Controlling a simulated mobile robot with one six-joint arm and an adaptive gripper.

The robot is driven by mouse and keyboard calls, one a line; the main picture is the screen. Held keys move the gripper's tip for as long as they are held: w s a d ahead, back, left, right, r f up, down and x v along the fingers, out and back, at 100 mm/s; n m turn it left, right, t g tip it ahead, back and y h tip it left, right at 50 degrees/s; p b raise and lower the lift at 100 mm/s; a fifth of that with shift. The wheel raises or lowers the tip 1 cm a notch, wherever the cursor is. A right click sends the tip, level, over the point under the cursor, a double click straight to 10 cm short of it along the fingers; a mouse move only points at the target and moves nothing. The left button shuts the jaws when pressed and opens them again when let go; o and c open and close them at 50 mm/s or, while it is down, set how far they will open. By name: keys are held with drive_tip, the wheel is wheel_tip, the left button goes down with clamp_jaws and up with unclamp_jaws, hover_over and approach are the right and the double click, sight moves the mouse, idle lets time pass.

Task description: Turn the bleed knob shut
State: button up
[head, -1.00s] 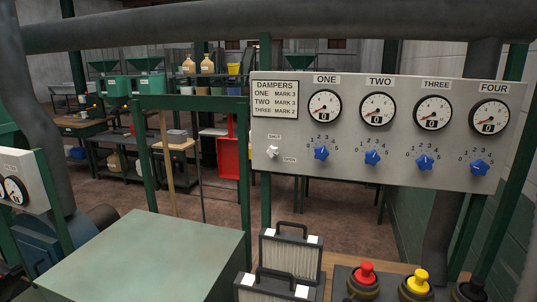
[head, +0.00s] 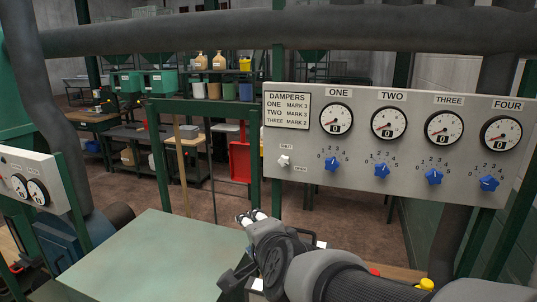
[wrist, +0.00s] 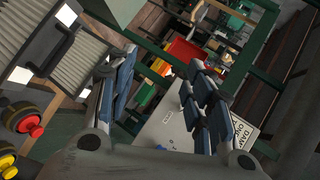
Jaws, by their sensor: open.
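The bleed knob (head: 284,160) is a small white knob at the left end of the grey damper panel (head: 400,193). A SHUT label sits above it and an OPEN label at its lower right; its exact pointing is too small to tell. My gripper (head: 252,216) is below and left of the knob in the head view, apart from it. In the wrist view my gripper (wrist: 160,72) has its two fingers spread, with nothing between them. Part of the panel (wrist: 168,124) shows beyond the fingers there; I cannot make out the knob in that view.
Several blue damper knobs (head: 382,171) and round gauges (head: 388,123) fill the panel right of the bleed knob. A green-grey tabletop (head: 150,262) lies at lower left. In the wrist view, filter cases (wrist: 85,60) and red (wrist: 28,122) and yellow (wrist: 8,165) buttons are near the gripper.

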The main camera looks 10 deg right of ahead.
drive_tip(key=w+r+m+t+h+p, duration=0.2)
drive_tip(key=w+r+m+t+h, duration=0.1)
drive_tip(key=w+m, duration=0.4)
drive_tip(key=m+t+h+p, duration=0.1)
drive_tip(key=m+h+p, duration=0.2)
drive_tip(key=m+h, duration=0.65)
approach(283, 162)
drive_tip(key=w+d, duration=0.1)
drive_tip(key=w, duration=0.1)
drive_tip(key=w+d+m+y, duration=0.1)
drive_tip(key=w+d, duration=0.1)
drive_tip(key=w+d+r+m+y, duration=0.1)
drive_tip(key=w, duration=0.2)
drive_tip(key=shift+d+y, duration=0.25)
drive_tip(key=shift+d, duration=0.05)
drive_tip(key=shift+m, duration=0.25)
drive_tip(key=c, duration=1)
drive_tip(key=shift+c, duration=0.2)
